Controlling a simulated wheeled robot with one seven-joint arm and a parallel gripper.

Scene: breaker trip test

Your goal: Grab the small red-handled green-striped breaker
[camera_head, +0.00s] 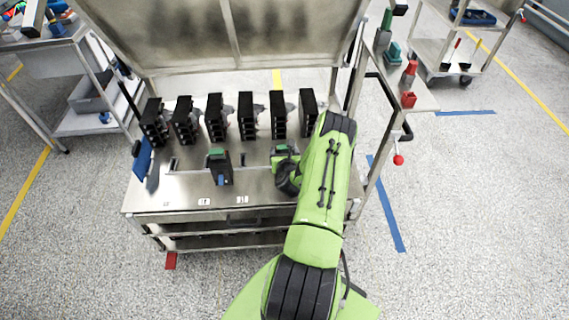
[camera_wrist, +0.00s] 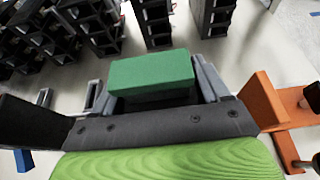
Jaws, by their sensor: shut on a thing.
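My gripper (camera_head: 285,163) is at the right part of the metal bench, mostly covered by my green arm. In the wrist view its grey fingers (camera_wrist: 155,88) are shut on a block with a green top and dark body (camera_wrist: 150,75). This green-topped breaker also shows in the head view (camera_head: 281,149). No red handle shows on it, and its lower part is hidden. A second green-topped dark breaker (camera_head: 217,160) stands upright on the bench to the left, with a blue part at its front.
Several black breaker units (camera_head: 215,118) stand in a row behind on the bench (camera_head: 180,190). A tilted metal panel (camera_head: 220,40) rises behind them. A side shelf (camera_head: 425,100) at the right holds red and green items. An orange part (camera_wrist: 265,100) is right of my gripper.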

